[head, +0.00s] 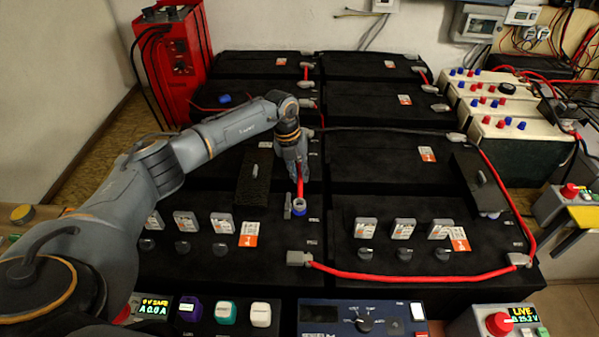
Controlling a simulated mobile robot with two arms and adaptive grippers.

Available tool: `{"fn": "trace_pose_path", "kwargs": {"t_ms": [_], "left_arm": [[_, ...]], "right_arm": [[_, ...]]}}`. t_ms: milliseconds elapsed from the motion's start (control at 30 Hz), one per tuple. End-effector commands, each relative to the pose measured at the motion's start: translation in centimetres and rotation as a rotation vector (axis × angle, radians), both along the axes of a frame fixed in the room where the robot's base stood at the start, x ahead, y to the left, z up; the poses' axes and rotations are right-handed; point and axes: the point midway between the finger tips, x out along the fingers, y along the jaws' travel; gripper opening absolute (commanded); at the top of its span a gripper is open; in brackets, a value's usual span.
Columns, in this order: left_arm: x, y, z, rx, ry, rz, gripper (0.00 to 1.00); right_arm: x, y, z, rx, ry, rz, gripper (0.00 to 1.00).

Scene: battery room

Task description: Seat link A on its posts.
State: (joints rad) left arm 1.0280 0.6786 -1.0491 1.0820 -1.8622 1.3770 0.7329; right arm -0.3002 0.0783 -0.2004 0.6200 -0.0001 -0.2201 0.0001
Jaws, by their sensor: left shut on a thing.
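My left gripper (298,165) reaches in over the middle of the battery bank, pointing down, and is shut on a short red link (300,188), which I take to be link A. The link runs toward me from the jaws. Its near end is at a blue-ringed post (299,210) on the near left black battery (190,262). I cannot tell whether that end is down on the post or just above it. The far end is hidden by the gripper. A small grey upright piece (287,206) stands just left of the post. My right gripper is not in view.
A long red cable (415,278) crosses the near right battery, between grey terminals. Black covers (254,178) and (480,183) stand on the batteries. A red charger (170,60) is at back left. Control boxes (363,318) line the front; one at right reads LIVE.

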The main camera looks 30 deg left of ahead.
Motion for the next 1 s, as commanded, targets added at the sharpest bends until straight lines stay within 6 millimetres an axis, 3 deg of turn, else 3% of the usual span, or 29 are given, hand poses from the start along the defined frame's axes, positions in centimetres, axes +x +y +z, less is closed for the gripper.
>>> {"fn": "trace_pose_path", "kwargs": {"t_ms": [1000], "left_arm": [[0.03, -0.02, -0.88, -0.001, -0.001, -0.001, 0.0]], "right_arm": [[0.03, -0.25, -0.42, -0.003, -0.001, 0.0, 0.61]]}}
